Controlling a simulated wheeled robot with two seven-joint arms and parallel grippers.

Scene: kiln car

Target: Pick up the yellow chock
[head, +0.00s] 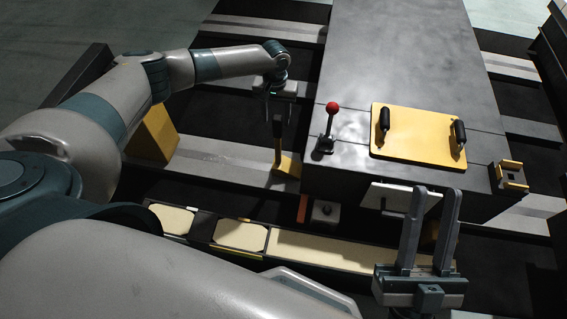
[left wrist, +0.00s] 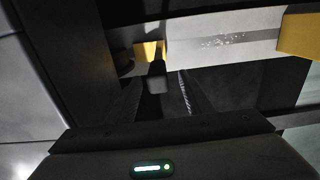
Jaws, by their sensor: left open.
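The yellow chock (head: 288,164) sits on the grey rail beside the dark car body, with a dark handle (head: 278,131) standing up from it. My left gripper (head: 279,98) is open above the top of the handle. In the left wrist view, the dark handle (left wrist: 157,76) shows between the two fingers, with part of the yellow chock (left wrist: 150,50) beyond it. I cannot tell whether the fingers touch the handle. My right gripper (head: 436,192) is open and empty, upright in front of the car.
A larger yellow block (head: 153,135) sits on the rail to the left; it also shows in the left wrist view (left wrist: 300,35). A red-knobbed lever (head: 331,125) and a yellow plate (head: 412,140) with two handles stand on the car deck. Cream panels (head: 330,250) line the front.

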